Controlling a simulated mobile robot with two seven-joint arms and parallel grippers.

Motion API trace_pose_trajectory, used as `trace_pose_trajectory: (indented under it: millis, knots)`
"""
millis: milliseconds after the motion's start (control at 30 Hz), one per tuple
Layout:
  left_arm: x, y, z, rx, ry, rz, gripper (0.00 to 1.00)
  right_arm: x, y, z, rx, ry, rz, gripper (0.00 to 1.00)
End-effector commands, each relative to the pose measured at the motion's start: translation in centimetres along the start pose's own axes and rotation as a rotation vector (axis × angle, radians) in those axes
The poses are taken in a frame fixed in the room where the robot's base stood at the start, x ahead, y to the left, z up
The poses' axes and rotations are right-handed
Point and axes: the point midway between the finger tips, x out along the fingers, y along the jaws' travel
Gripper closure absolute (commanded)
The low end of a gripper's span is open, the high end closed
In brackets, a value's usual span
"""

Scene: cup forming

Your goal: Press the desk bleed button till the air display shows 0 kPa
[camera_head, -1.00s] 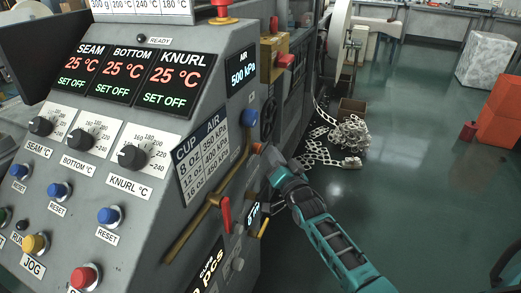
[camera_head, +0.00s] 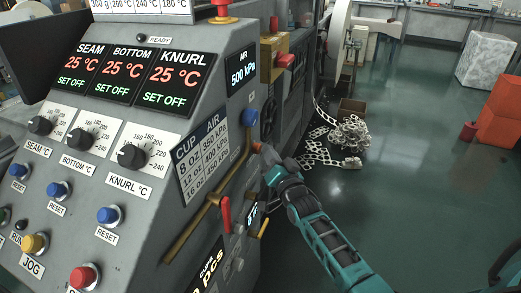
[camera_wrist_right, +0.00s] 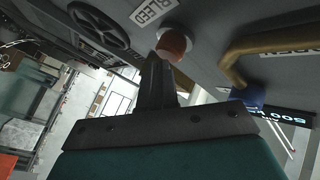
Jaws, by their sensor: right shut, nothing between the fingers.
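The air display (camera_head: 241,72) reads 500 kPa in the head view. It also shows upside down in the right wrist view (camera_wrist_right: 285,116). The orange-red bleed button (camera_wrist_right: 175,42) sits in a pale collar on the desk's side, beside a BLEED label (camera_wrist_right: 150,10). In the head view the button (camera_head: 257,147) is small and partly covered by the gripper. My right gripper (camera_head: 265,153) is shut and empty. Its fingertips (camera_wrist_right: 157,62) are at the button and overlap its edge in the wrist view; I cannot tell whether they touch or press it. My left gripper is not in view.
A brown bent pipe (camera_head: 195,228) and red lever (camera_head: 225,214) lie close to the gripper. A blue knob (camera_head: 249,117) is just above. A dark handwheel (camera_wrist_right: 99,27) is beside the button.

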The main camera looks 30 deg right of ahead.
Motion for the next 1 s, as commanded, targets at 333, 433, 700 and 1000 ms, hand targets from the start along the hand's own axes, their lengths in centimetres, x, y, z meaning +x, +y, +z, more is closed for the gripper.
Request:
trace_pose_trajectory:
  millis: [333,433,700,1000]
  knots:
    - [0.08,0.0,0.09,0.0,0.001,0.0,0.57,0.29,-0.23,0.29,0.001,-0.001,0.0,1.0]
    - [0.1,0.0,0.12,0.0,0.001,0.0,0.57,0.37,-0.29,0.36,0.001,-0.001,0.0,1.0]
    - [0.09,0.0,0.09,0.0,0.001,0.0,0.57,0.39,-0.32,0.36,0.001,-0.001,0.0,1.0]
    - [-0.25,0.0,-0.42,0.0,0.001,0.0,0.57,-0.27,0.12,-0.27,-0.001,-0.002,0.0,1.0]
